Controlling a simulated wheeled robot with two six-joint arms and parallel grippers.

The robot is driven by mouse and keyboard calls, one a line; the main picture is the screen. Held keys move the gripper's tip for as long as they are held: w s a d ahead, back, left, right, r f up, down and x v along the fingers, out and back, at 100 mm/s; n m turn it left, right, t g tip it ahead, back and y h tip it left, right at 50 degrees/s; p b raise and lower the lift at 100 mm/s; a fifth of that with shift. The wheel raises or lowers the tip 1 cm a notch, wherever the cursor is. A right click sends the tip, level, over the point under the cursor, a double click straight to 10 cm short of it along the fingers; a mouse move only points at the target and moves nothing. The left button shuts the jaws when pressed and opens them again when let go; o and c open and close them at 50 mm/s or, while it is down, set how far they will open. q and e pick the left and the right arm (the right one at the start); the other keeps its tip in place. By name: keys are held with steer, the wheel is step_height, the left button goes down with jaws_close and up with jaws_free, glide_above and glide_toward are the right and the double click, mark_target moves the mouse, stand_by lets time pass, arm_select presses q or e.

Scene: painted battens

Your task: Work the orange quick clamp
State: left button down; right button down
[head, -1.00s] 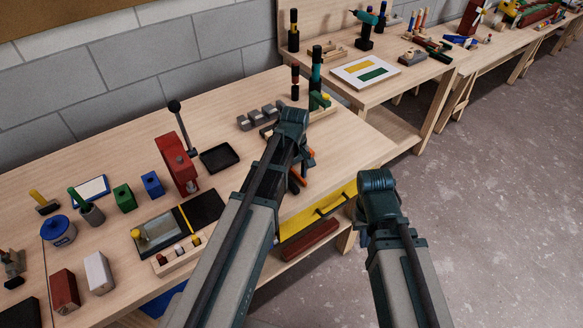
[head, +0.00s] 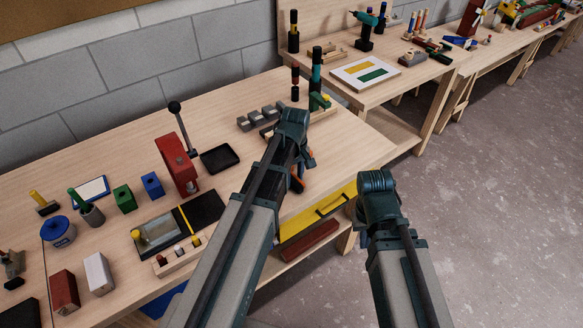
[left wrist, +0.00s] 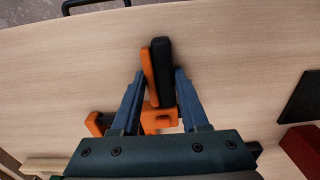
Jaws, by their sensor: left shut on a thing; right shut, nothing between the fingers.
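The orange quick clamp (left wrist: 160,118) lies on the pale bench top, with an orange lever beside a black grip. In the left wrist view the two blue fingers of my left gripper (left wrist: 158,75) stand on either side of the lever and grip, shut on them. In the head view my left arm hides most of the clamp; a bit of orange (head: 298,184) shows beside my left gripper (head: 309,163). My right gripper (head: 361,238) is shut and empty, off the bench's front edge, mostly hidden by its own wrist.
A yellow drawer front (head: 318,212) with a dark handle is below the bench edge. A red press (head: 177,165) and a black tray (head: 220,158) stand left of my left arm. Grey blocks (head: 262,117) lie behind it.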

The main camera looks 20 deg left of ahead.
arm_select(q)
steer(key=shift+c, duration=1.3)
jaws_free()
steer(key=shift+w, duration=0.1)
steer(key=shift+w+d, duration=0.15)
steer(key=shift+w+d, duration=0.1)
steer(key=shift+w, duration=0.05)
steer(key=shift+s, duration=0.25)
steer(key=shift+r, duration=0.1)
step_height(320, 180, up, 7)
steer(key=p, duration=0.7)
